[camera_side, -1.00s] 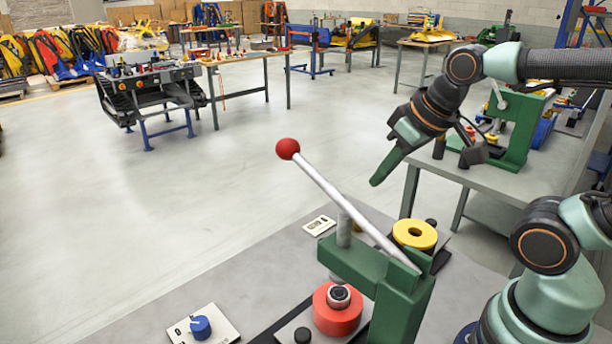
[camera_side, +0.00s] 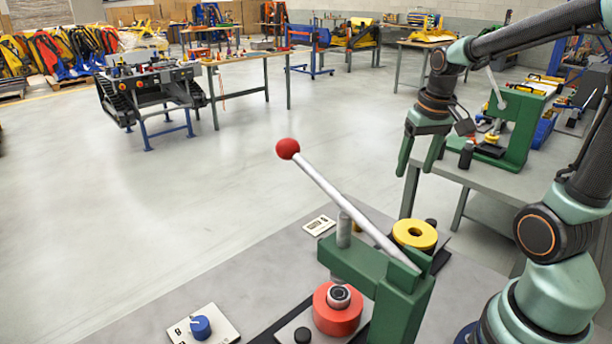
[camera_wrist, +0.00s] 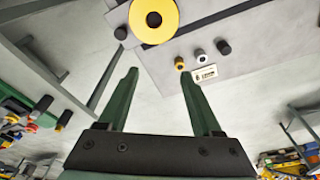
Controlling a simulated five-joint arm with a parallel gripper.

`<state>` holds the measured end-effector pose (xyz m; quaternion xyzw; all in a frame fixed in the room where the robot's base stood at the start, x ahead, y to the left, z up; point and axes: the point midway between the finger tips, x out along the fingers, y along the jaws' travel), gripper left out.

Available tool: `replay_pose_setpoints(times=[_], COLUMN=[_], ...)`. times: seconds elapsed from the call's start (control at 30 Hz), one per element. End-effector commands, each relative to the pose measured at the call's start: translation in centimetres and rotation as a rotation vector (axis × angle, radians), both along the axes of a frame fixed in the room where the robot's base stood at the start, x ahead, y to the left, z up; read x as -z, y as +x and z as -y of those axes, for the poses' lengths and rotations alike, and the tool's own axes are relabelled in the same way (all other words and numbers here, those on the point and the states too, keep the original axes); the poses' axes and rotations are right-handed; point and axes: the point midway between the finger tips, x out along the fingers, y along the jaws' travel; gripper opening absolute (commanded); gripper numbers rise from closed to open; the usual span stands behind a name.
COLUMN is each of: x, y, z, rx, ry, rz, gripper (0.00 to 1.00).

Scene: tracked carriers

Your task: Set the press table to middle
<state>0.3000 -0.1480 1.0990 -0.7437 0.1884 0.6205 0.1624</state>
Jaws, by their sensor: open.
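The green press (camera_side: 395,300) stands on the grey bench at the front. Its pale lever with a red ball (camera_side: 288,148) slants up to the left. A red ring-shaped carrier (camera_side: 325,318) with a dark-and-silver centre sits in front of the press. A yellow ring (camera_side: 400,236) sits behind it; the yellow ring also shows at the top of the wrist view (camera_wrist: 137,22). The press body hides the space between them. My gripper (camera_side: 418,168) is open and empty, pointing down above and behind the yellow ring. In the wrist view its green fingers (camera_wrist: 158,74) are apart with bare surface between them.
A plate with a blue knob (camera_side: 201,327) lies at the front left of the bench. A small labelled plate (camera_side: 319,225) lies near the far edge. A second green press (camera_side: 520,130) stands on the table behind. Open floor lies to the left.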

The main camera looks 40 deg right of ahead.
Motion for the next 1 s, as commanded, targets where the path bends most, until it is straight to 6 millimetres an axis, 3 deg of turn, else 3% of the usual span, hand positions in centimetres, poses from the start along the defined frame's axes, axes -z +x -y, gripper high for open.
replay_pose_setpoints(times=[0.03,0.1,0.3,0.57,1.0], x=[1.0,2.0,4.1,5.8,13.8], y=[-0.4,-1.1,-2.6,-3.0,-3.1], z=[2.0,4.2,8.1,8.7,8.6], rx=[0.064,0.134,0.260,0.284,0.282], ry=[0.021,0.044,0.092,0.104,0.104], rz=[-0.037,-0.075,-0.138,-0.152,-0.153], gripper=[0.66,0.66,0.66,0.66,0.66])
